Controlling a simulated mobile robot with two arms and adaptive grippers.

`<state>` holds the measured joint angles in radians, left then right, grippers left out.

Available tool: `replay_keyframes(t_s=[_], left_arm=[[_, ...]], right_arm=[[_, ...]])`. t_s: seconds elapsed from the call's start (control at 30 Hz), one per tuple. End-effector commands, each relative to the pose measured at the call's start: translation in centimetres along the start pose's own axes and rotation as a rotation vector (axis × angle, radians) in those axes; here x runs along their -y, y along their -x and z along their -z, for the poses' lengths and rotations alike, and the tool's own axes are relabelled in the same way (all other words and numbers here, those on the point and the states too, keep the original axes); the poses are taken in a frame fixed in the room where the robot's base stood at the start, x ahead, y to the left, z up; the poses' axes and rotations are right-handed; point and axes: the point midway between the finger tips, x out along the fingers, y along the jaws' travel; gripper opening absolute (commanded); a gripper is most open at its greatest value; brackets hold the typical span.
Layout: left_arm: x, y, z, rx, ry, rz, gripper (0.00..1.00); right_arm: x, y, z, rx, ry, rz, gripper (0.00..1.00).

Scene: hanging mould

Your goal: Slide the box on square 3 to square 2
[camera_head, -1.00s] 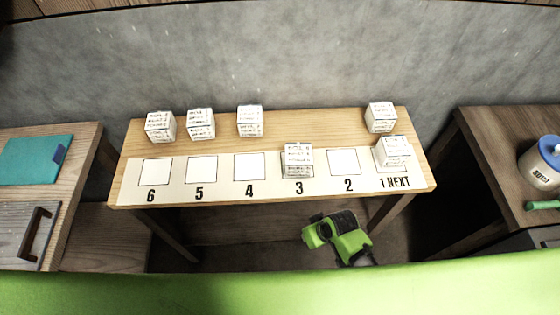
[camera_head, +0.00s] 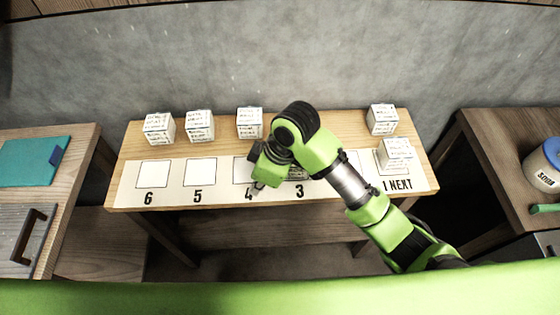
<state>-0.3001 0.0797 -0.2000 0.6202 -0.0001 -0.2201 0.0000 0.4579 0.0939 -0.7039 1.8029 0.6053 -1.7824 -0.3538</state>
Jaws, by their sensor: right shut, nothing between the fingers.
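The white box (camera_head: 298,174) on square 3 is almost wholly hidden behind my right arm; only a small part of its printed front shows above the number 3. My right gripper (camera_head: 257,187) is shut and empty. It points down over square 4, just left of the box; whether it touches the box is hidden. Square 2 is mostly covered by my right forearm, and its number is hidden. Another white box (camera_head: 395,154) stands on square 1, marked NEXT. My left gripper is not in view.
Several white boxes stand along the back of the wooden table (camera_head: 225,118), three at the left and one (camera_head: 381,119) at the right. Squares 5 (camera_head: 199,172) and 6 (camera_head: 152,173) are empty. Side tables hold a teal folder (camera_head: 30,162) and a blue-lidded jar (camera_head: 545,165).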

Motion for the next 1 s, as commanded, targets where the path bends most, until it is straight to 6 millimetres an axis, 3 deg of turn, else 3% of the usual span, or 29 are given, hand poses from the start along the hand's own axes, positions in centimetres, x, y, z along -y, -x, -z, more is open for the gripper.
replay_keyframes(t_s=[0.2, 0.4, 0.57, 0.77, 1.0], left_arm=[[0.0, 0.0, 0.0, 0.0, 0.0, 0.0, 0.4], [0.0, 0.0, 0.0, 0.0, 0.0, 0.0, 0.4], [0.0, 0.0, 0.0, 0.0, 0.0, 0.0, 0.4], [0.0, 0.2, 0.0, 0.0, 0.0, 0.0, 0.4], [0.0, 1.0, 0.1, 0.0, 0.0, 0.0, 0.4]], right_arm=[[-3.4, 3.0, 2.6, 0.156, 0.239, 0.008, 0.0], [-6.3, 6.1, 3.1, 0.287, 0.355, 0.007, 0.0], [-7.5, 7.5, 3.2, 0.338, 0.388, 0.006, 0.0], [-7.7, 6.6, 2.7, 0.348, 0.392, 0.01, 0.0], [-7.9, 2.2, 1.1, 0.348, 0.389, 0.012, 0.0]])
